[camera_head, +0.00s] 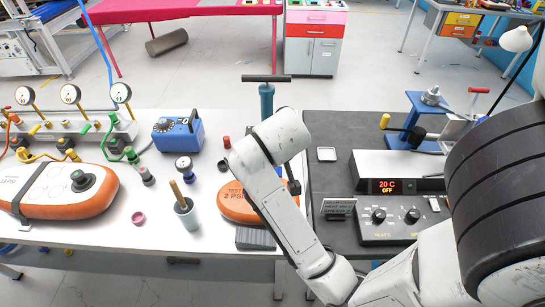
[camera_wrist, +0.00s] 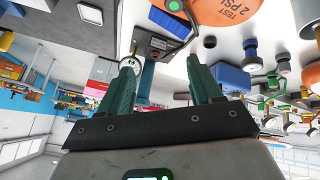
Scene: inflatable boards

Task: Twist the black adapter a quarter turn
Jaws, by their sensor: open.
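A black round fitting with a green centre (camera_head: 82,181) sits upright on the large orange board (camera_head: 42,205) at the left in the head view. I cannot tell for sure that it is the black adapter. A second orange board (camera_head: 235,207), marked TEST 2 PSI, lies partly behind my arm; its lettered face also shows at the top of the wrist view (camera_wrist: 232,18). My gripper (camera_wrist: 163,68) shows in the wrist view with two teal fingers wide apart and nothing held between them. In the head view my gripper is hidden behind my arm.
A gauge manifold (camera_head: 70,130) with hoses stands at the back left. A heater control box (camera_head: 390,220) is on the dark mat at right. A teal pump (camera_head: 266,100) stands behind my arm.

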